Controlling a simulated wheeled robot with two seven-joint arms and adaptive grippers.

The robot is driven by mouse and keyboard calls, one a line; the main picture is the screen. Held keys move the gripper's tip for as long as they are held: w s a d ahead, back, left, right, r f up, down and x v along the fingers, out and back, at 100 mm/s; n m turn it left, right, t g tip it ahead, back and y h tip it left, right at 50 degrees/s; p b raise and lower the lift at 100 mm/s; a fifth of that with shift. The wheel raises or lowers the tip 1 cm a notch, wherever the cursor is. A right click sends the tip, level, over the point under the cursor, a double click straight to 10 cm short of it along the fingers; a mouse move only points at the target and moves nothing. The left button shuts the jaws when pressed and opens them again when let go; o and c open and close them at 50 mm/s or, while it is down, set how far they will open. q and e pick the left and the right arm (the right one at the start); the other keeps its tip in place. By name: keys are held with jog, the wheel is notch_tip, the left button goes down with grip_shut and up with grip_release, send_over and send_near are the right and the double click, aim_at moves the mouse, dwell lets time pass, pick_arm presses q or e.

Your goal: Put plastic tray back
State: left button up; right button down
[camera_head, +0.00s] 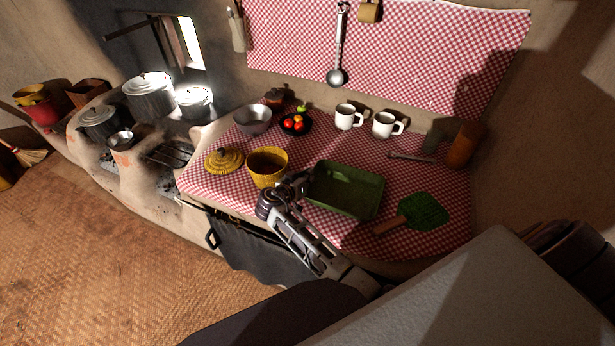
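The green plastic tray (345,205) lies on the red checked cloth near the front of the counter, with its hollow side up. The fingers are small and dark here. I cannot tell whether they are open or closed on the rim.
A green woven fan (424,212) lies right of the tray. Two white mugs (385,125), a metal bowl (252,120) and a fruit bowl (295,127) stand behind.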

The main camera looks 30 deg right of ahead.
jog(key=c, duration=2.2)
grip_release()
jog(key=shift+f, duration=0.1)
jog(key=o, duration=0.5)
jog(key=shift+o, duration=0.3)
